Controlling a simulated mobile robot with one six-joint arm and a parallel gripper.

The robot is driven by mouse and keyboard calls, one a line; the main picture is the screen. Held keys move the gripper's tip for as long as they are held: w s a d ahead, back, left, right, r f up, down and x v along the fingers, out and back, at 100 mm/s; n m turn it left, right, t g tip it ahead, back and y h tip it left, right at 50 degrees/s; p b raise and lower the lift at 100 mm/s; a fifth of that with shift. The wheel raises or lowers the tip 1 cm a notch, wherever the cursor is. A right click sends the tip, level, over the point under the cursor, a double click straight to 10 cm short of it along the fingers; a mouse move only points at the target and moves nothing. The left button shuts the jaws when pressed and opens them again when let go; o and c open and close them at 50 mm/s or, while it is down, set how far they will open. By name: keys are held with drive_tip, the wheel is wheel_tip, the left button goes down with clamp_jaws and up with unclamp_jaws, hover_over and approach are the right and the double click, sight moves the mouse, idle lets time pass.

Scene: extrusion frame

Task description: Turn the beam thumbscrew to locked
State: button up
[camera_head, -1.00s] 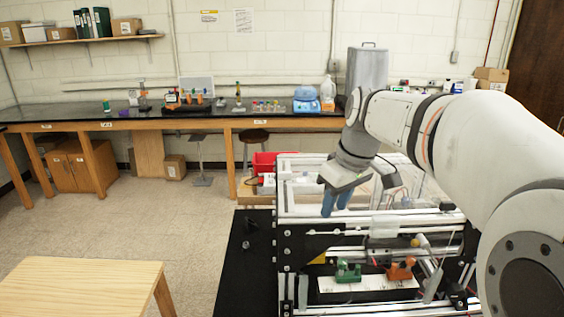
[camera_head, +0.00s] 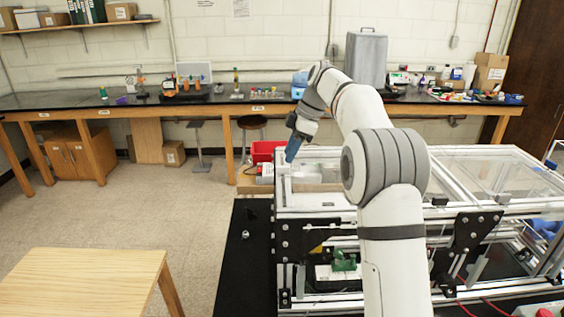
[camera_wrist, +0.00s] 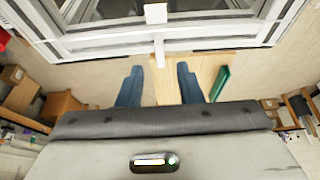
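The extrusion frame (camera_head: 330,212) stands on a black-topped bench at centre right. My gripper (camera_head: 291,154) is over its far left corner, blue fingers pointing down. In the wrist view my gripper (camera_wrist: 160,70) is open, its two blue fingers well apart. A white block (camera_wrist: 156,13) with a narrow white tab (camera_wrist: 159,52) sits on the frame's rail (camera_wrist: 100,40). The tab points toward the gap between the fingers; neither finger visibly touches it. I cannot tell whether this is the beam thumbscrew, or whether it is locked.
A green clamp-like part (camera_head: 343,262) sits low inside the frame. A wooden table (camera_head: 85,285) stands at front left. A red bin (camera_head: 265,152) is behind the frame. A long lab bench (camera_head: 215,108) runs along the wall.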

sight(284, 163)
drive_tip(key=shift+p+x, duration=0.35)
drive_tip(key=shift+x, duration=1.9)
drive_tip(key=shift+c, duration=0.3)
drive_tip(key=shift+d, duration=0.1)
clamp_jaws()
drive_tip(key=shift+a, duration=0.25)
